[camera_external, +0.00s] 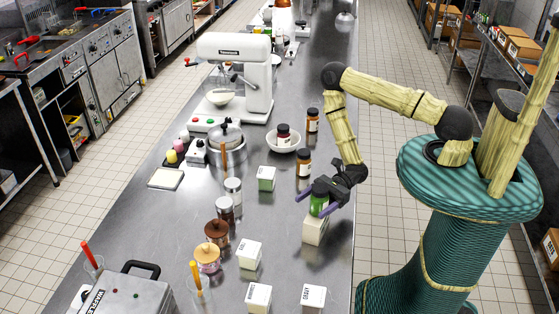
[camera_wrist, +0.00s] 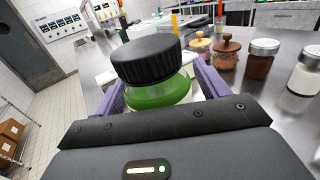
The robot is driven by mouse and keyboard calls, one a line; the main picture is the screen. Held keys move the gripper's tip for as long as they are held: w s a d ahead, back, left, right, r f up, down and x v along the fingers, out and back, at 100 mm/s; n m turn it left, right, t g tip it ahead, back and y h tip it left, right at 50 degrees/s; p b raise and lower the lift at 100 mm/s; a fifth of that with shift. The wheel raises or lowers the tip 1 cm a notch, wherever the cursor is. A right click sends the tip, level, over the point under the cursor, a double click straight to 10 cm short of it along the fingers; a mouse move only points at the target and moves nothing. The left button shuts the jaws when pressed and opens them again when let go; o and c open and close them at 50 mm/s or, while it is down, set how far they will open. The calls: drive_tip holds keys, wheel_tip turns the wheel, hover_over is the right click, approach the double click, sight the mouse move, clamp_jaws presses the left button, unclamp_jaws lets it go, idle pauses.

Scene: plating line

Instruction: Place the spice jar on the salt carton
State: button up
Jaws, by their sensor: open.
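A green jar with a black lid (camera_wrist: 146,62), which looks like the spice jar, stands between the purple fingers of my gripper (camera_external: 314,202). The fingers are open, one on each side of the jar. The jar's green body (camera_external: 319,206) appears to sit on top of a pale carton (camera_external: 314,232) near the counter's right edge. It looks upright in the external view; whether it touches the fingers is unclear. The label of the carton below is not readable, so I cannot confirm that it is the salt carton.
Other white cartons stand nearby: one (camera_external: 249,255) to the left, two in front (camera_external: 258,297) (camera_external: 313,296). A brown jar (camera_external: 304,163) and a white bowl (camera_external: 283,146) holding a jar stand behind. Lidded pots (camera_external: 208,257) are farther left. Bare counter lies left of the gripper.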

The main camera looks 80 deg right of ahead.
drive_tip(key=shift+r, duration=0.15)
drive_tip(key=b+v, duration=0.4)
drive_tip(key=v, duration=0.8)
